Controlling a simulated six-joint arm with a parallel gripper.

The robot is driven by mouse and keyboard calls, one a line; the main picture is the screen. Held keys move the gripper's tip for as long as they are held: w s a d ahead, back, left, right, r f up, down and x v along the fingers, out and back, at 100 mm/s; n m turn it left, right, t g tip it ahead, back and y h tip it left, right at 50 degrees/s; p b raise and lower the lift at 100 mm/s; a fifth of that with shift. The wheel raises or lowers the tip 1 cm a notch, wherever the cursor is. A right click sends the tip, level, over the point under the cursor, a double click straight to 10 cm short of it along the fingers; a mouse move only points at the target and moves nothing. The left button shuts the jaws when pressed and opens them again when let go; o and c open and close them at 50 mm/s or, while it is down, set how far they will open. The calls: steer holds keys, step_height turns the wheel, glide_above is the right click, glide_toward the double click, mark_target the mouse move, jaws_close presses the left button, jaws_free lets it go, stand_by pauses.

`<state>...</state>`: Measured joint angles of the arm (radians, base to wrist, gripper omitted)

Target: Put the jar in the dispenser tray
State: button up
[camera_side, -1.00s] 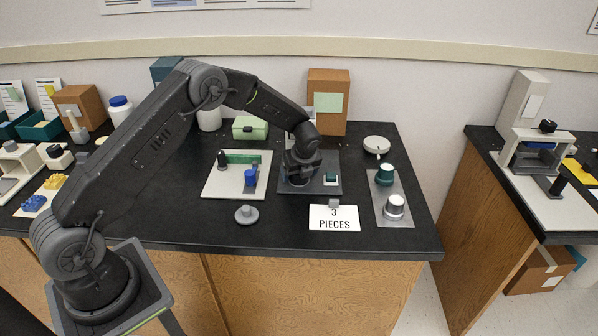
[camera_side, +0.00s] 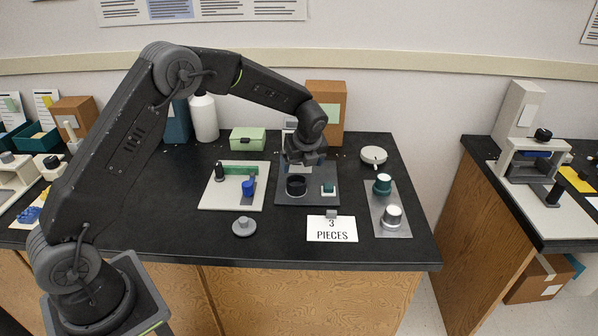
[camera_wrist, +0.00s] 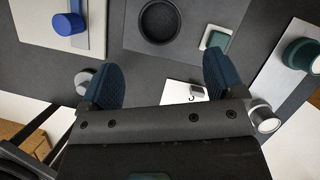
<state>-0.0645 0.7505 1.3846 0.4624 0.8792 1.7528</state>
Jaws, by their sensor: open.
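Two short round pieces stand on a light grey plate (camera_side: 377,203) at the right of the bench: a teal-topped one (camera_side: 382,183) and a silver-white one (camera_side: 391,217). Either could be the jar; I cannot tell which. A dark grey plate (camera_side: 318,199) holds a round black-rimmed well (camera_side: 296,186) and a small teal block (camera_side: 328,188); it may be the dispenser tray. The well looks empty in the wrist view (camera_wrist: 160,22). My gripper (camera_side: 304,161) is above the back of this plate. Its fingers are apart with nothing between them in the wrist view (camera_wrist: 160,80).
A pale board (camera_side: 215,195) with a blue cylinder (camera_side: 248,188) is left of the dark plate. A grey knob (camera_side: 243,227) and a "3 PIECES" card (camera_side: 331,229) are in front. A green box (camera_side: 247,139), white bottle (camera_side: 204,118) and brown box (camera_side: 327,105) stand behind.

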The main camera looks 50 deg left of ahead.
steer(key=s+d+r+n+t+h, duration=0.1)
steer(key=s+d+r+n, duration=0.3)
steer(key=s+r, duration=0.45)
steer(key=s+d+r+n+t+h, duration=0.1)
steer(key=s+d+r+n, duration=0.1)
steer(key=s+r+n, duration=0.6)
steer(key=s+d+r+n+t+h, duration=0.1)
steer(key=s+d+n, duration=0.1)
steer(key=s+n, duration=0.3)
steer(key=s+d+n+h, duration=0.1)
steer(key=s+n, duration=0.4)
steer(key=s, duration=0.7)
steer(key=shift+d+r+t, duration=0.35)
steer(key=shift+d+t, duration=0.05)
steer(key=shift+d, duration=0.1)
